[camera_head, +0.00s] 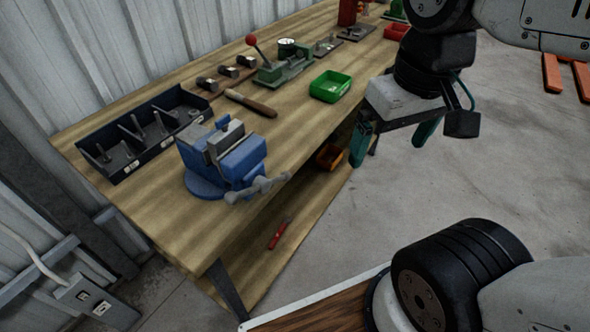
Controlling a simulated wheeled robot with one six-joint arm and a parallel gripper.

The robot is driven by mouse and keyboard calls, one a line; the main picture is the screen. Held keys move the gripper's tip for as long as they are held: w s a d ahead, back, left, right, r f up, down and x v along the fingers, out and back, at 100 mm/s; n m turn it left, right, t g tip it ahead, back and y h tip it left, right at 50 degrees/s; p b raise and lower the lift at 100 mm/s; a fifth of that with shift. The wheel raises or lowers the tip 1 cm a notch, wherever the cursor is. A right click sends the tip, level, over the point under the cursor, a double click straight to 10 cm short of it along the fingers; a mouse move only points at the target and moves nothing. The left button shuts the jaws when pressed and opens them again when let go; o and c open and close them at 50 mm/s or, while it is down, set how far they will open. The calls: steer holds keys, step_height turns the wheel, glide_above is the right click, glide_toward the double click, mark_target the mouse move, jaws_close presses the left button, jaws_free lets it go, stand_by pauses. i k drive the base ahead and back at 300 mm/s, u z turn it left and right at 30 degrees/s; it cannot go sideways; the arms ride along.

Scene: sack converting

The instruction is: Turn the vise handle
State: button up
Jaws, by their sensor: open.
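A blue bench vise (225,158) stands on the wooden workbench near its front left corner. Its grey vise handle (258,188) is at the front end of the vise, sticking out past the bench edge, and lies slightly tilted, rising to the right. My gripper (394,150) hangs in the air right of the bench, well apart from the handle and up and to the right of it. Its two green fingers are spread with nothing between them.
The wooden workbench (150,222) carries a black divided tray (141,135), a file (250,103), a green bin (330,86) and a green press with a red-knobbed lever (284,66). A lower shelf holds a red tool (279,233). Concrete floor (500,175) right of the bench is open.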

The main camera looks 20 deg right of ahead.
mark_target(261, 184)
steer(key=z, duration=1.45)
steer(key=k, duration=1.05)
steer(key=u, duration=1.4)
